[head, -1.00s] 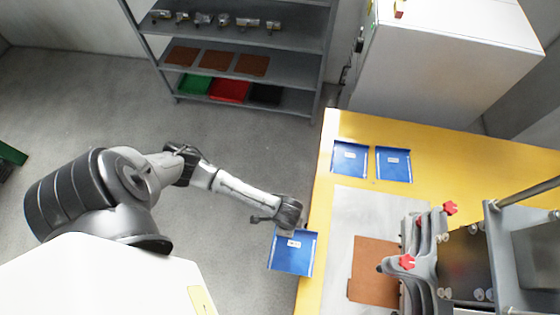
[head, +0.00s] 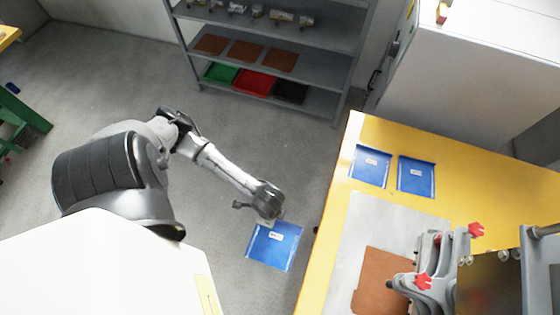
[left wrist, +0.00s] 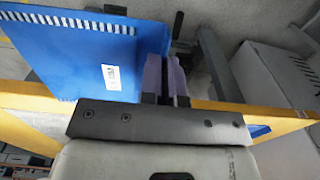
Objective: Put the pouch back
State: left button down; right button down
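A blue pouch (head: 274,248) with a white label hangs in my left gripper (head: 268,217), over the floor just left of the yellow table's edge in the head view. In the left wrist view the same pouch (left wrist: 85,60) fills the upper left. The fingers of my left gripper (left wrist: 166,82) are shut at its edge. Two more blue pouches, a left one (head: 371,166) and a right one (head: 416,177), lie side by side on the table (head: 480,170). My right gripper is not in view.
A grey shelf rack (head: 330,102) at the back holds metal parts, brown sheets, and green (head: 221,72), red (head: 254,82) and black (head: 291,92) bins. A clamp fixture with red knobs (head: 424,282) stands on the table by a brown sheet (head: 380,284). Open floor lies between arm and rack.

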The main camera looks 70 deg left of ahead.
pick_arm(q)
jog(key=s+a+p, duration=0.4)
jog(key=s+a, duration=0.1)
jog(key=shift+s+a, duration=0.15)
jog(key=shift+s, duration=0.25)
dwell(0.4)
